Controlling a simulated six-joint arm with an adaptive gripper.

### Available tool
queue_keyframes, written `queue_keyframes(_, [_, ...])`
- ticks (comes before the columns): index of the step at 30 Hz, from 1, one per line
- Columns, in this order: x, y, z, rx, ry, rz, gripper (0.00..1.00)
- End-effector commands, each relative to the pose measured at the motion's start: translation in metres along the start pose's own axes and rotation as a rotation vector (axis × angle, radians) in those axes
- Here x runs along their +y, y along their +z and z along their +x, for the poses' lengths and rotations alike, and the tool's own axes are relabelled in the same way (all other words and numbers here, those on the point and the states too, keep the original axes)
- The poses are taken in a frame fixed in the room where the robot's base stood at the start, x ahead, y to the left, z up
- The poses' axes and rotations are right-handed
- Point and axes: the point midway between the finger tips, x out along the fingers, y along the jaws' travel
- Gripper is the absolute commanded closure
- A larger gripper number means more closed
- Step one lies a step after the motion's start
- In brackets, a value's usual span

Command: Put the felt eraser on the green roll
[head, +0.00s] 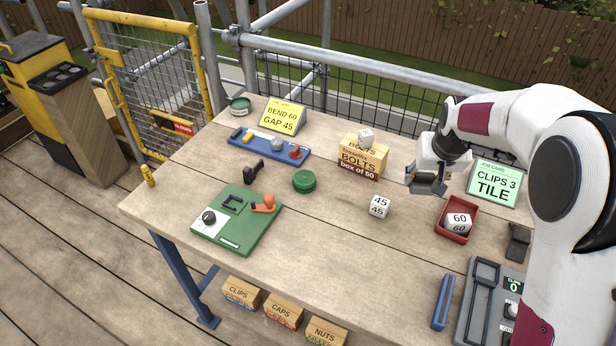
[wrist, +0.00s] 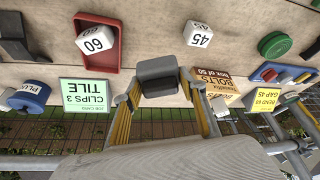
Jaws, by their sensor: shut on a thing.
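My gripper (head: 427,178) is above the right part of the table, left of the green job card. In the wrist view my gripper (wrist: 160,82) is shut on a dark grey block, the felt eraser (wrist: 158,68), held between its fingertips. In the head view the eraser (head: 426,187) shows as a small dark shape under the gripper. The green roll (head: 304,181) lies on the table left of the bolts box, well left of the gripper. It also shows in the wrist view (wrist: 274,44). Its top looks bare.
The bolts box (head: 360,160), with a white cube on top, stands between gripper and roll. A 45 cube (head: 379,206) stands in front. A red tray (head: 470,212) holds a 60 cube. A blue tray (head: 268,148) and green board (head: 237,222) lie near the roll.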

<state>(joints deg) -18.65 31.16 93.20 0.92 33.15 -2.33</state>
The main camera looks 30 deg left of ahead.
Motion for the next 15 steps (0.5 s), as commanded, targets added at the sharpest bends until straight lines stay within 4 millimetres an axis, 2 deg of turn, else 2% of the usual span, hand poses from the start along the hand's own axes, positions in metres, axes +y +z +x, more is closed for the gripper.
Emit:
queue_keyframes(1, [-0.012, -0.008, 0.003, 0.002, -0.008, -0.019, 0.80])
queue_keyframes(6, [-0.049, -0.029, 0.009, 0.001, -0.031, -0.074, 0.80])
queue_keyframes(15, [-0.118, -0.059, 0.017, 0.002, -0.072, -0.171, 0.80])
